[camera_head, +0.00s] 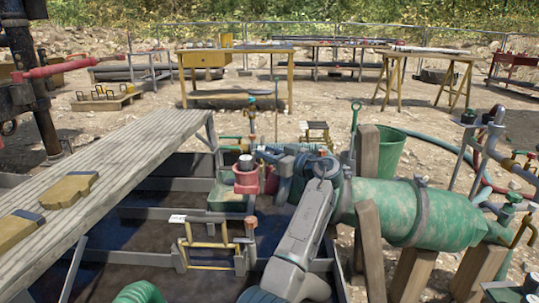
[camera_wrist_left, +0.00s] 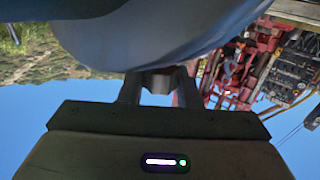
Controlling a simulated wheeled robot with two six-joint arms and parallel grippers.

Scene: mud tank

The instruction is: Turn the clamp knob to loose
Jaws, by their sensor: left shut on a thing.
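My left gripper (camera_wrist_left: 158,88) shows in the wrist view with its two fingers shut on a small greyish piece, which appears to be the clamp knob (camera_wrist_left: 157,80). Most of this piece is hidden by the fingers and by a large blue-grey rounded surface above it. In the head view my grey left arm reaches up the middle of the picture, and its wrist bends over near a red fitting (camera_head: 246,178) with a dark-topped cap. The fingertips and the knob cannot be made out there. How far the knob is turned cannot be told. My right gripper is not in view.
A large green cylinder (camera_head: 449,216) lies on wooden posts at the right. A long plank walkway (camera_head: 120,155) runs along the left, with tan blocks on it. A yellow frame (camera_head: 210,243) stands in the tank. A green bucket (camera_head: 390,150) stands behind the posts.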

